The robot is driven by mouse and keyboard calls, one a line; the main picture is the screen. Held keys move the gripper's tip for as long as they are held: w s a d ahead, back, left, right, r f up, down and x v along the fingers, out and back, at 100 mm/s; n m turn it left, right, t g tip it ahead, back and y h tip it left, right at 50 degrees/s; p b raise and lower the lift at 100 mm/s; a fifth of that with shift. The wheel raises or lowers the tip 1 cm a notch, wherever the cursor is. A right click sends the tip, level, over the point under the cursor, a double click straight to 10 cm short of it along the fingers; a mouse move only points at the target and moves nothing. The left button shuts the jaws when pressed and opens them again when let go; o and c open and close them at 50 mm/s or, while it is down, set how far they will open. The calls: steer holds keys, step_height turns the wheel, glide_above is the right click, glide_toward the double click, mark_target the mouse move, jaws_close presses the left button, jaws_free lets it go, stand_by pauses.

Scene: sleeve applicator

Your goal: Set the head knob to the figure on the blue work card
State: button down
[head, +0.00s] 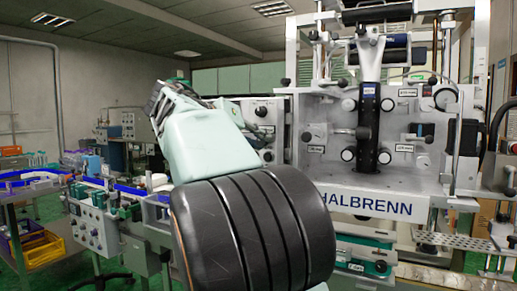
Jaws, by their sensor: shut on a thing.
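My mint and dark arm fills the lower middle and hides part of the grey-white machine (318,110). My gripper (252,131) shows only as dark finger parts past the right edge of my mint link, close to the machine's left panel. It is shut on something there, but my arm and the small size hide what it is. A dark round knob (262,111) sits on that panel just above. I cannot tell which of the machine's several knobs is the head knob. I cannot make out a blue work card or any figure on one.
A conveyor with blue rails (40,180) runs along the left. A yellow crate (38,248) and a purple one stand below it. The machine's dark vertical column (370,125) stands among white knobs and small labels. A perforated rail (470,243) juts out at right.

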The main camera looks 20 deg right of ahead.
steer(key=shift+f+m+b, duration=0.15)
steer(key=shift+m+b, duration=0.2)
steer(key=shift+m, duration=0.05)
steer(key=shift+y, duration=0.3)
steer(key=c, duration=2)
jaws_free()
steer(key=v, duration=1.2)
steer(key=shift+s, duration=0.15)
